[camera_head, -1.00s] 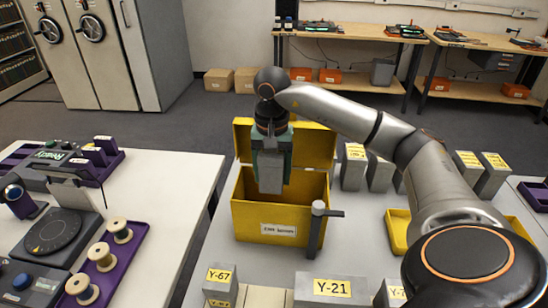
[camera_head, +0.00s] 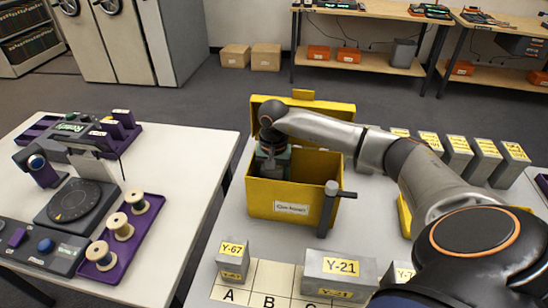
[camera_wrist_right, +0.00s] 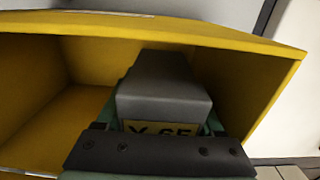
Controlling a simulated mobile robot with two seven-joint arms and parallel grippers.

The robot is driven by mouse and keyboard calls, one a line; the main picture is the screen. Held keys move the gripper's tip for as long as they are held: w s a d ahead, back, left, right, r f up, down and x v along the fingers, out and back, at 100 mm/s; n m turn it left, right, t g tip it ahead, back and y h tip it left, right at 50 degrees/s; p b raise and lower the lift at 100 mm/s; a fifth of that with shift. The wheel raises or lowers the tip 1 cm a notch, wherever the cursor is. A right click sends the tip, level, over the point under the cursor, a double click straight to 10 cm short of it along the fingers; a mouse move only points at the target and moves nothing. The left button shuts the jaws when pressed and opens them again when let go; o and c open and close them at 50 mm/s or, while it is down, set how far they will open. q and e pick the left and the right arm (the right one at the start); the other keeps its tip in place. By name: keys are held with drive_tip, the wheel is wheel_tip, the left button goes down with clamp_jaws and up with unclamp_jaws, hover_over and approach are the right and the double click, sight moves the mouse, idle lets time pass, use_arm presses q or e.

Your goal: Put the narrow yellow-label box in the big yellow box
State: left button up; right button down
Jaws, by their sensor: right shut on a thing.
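The big yellow box (camera_head: 258,198) stands on the right-hand table with its lid (camera_head: 340,108) open at the back; its walls fill much of the right wrist view (camera_wrist_right: 95,50). My right gripper (camera_head: 272,172) reaches down inside it from above. It is shut on a narrow grey box (camera_wrist_right: 165,85) whose yellow label reads about Y-65, partly covered by the gripper. The held box is hidden behind the front wall in the head view. I cannot tell whether it touches the floor of the yellow box. My left gripper is not in view.
A grey upright post with a handle (camera_head: 327,208) stands against the yellow box's front right. Grey boxes Y-67 (camera_head: 233,258) and Y-21 (camera_head: 338,272) sit at the front. Several more grey boxes (camera_head: 457,153) stand behind my right arm. A lettered strip (camera_head: 268,276) lies in front.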

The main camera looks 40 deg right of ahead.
sight(274, 177)
drive_tip(key=shift+f, duration=0.6)
drive_tip(key=shift+f, duration=0.1)
drive_tip(key=shift+f+b, duration=0.55)
drive_tip(key=shift+b, duration=0.05)
drive_tip(key=shift+c, duration=1.4)
unclamp_jaws()
drive_tip(key=shift+s, duration=0.1)
drive_tip(key=shift+r, duration=0.1)
drive_tip(key=shift+r+p, duration=0.25)
drive_tip(key=shift+p, duration=0.1)
wheel_tip(274, 177, up, 8)
drive_tip(key=shift+r, duration=0.1)
